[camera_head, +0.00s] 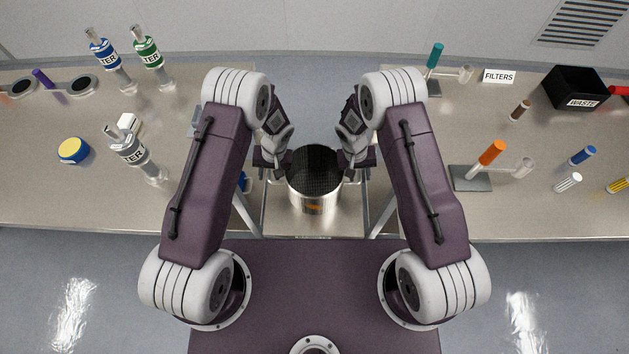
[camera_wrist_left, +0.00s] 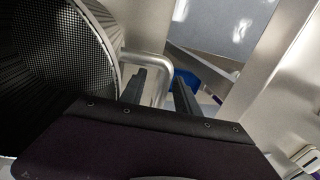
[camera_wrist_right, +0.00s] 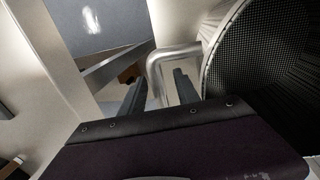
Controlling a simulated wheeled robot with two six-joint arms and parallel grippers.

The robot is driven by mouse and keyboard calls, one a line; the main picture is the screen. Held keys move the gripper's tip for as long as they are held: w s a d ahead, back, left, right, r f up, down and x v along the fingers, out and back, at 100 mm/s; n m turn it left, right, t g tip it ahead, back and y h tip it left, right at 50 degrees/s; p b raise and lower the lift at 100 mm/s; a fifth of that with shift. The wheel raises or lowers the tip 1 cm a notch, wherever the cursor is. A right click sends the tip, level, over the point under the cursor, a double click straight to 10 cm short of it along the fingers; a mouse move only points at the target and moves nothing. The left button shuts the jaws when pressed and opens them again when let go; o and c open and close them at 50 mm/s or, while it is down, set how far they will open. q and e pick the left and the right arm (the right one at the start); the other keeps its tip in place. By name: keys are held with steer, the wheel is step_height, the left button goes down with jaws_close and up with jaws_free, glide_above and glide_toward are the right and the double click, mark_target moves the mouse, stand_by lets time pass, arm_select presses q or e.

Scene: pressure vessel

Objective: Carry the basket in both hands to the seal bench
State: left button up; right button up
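The basket (camera_head: 313,200) is a round metal mesh cylinder, upright on a low metal surface (camera_head: 283,222) between two benches. Its dark mesh inside shows in the left wrist view (camera_wrist_left: 60,60) and the right wrist view (camera_wrist_right: 265,60). My left gripper (camera_head: 271,165) is at its left side, fingers open, with the bent tube handle (camera_wrist_left: 160,68) between them. My right gripper (camera_head: 357,163) is at its right side, fingers open, with the other tube handle (camera_wrist_right: 158,65) between them. Whether any finger touches a handle cannot be told. No seal bench label is readable.
The right bench (camera_head: 430,200) holds an orange-handled tool (camera_head: 491,153), a black waste bin (camera_head: 575,88), a FILTERS sign (camera_head: 498,77) and loose coloured cylinders.

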arm_select(q)
steer(key=shift+a+f, duration=0.15)
steer(key=shift+f, duration=0.35)
arm_select(e)
steer(key=shift+d+f, duration=0.1)
steer(key=shift+f, duration=0.45)
arm_select(q)
jaws_close()
arm_select(e)
jaws_close()
steer(key=shift+r, duration=0.1)
